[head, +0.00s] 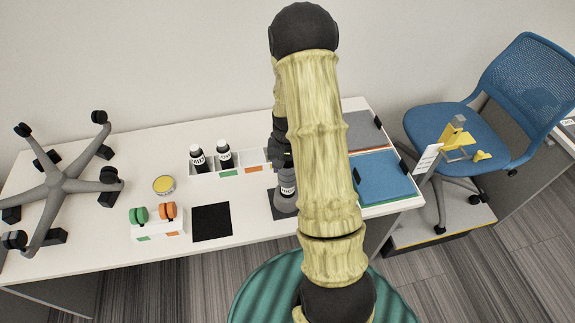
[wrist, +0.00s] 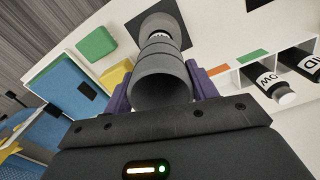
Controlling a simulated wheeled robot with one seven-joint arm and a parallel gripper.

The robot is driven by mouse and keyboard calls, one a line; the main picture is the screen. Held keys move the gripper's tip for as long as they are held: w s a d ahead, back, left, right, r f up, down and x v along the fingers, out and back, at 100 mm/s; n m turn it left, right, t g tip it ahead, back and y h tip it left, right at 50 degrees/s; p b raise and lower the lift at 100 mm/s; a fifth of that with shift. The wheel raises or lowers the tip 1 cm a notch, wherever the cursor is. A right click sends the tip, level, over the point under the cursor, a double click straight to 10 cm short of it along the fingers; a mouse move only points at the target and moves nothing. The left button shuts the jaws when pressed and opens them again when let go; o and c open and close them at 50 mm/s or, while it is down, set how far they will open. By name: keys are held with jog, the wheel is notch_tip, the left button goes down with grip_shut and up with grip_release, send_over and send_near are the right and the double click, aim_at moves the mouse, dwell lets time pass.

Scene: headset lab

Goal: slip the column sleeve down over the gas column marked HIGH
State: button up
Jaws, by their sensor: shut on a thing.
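The HIGH column (head: 288,189) stands upright in a grey base on a dark mat, its white label partly readable in the head view. My gripper (head: 282,158) is above it, mostly dark against my arm. In the wrist view my gripper (wrist: 161,90) has its purple fingers shut on the grey stepped column sleeve (wrist: 161,86). The sleeve's round open end faces the camera. Past its far end a white label band (wrist: 160,36) and the wide grey base show, roughly in line with the sleeve. I cannot tell how far the sleeve is around the column.
Two other labelled columns (head: 224,155) (head: 198,158) lean in a white rack to the left. A five-armed chair base (head: 55,185) is at the far left. A black mat (head: 212,221) is bare. Blue (head: 383,178) and grey pads lie right. A teal round seat (head: 255,292) is in front.

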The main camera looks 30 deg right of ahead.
aim_at(288, 179)
jog(key=shift+f+b, duration=2.45)
jog(key=shift+f, duration=1.05)
jog(key=o, duration=1.1)
jog(key=shift+c, duration=0.2)
jog(key=shift+r, duration=0.1)
notch_tip(288, 179, up, 17)
jog(key=b, duration=0.2)
jog(key=shift+r, duration=0.15)
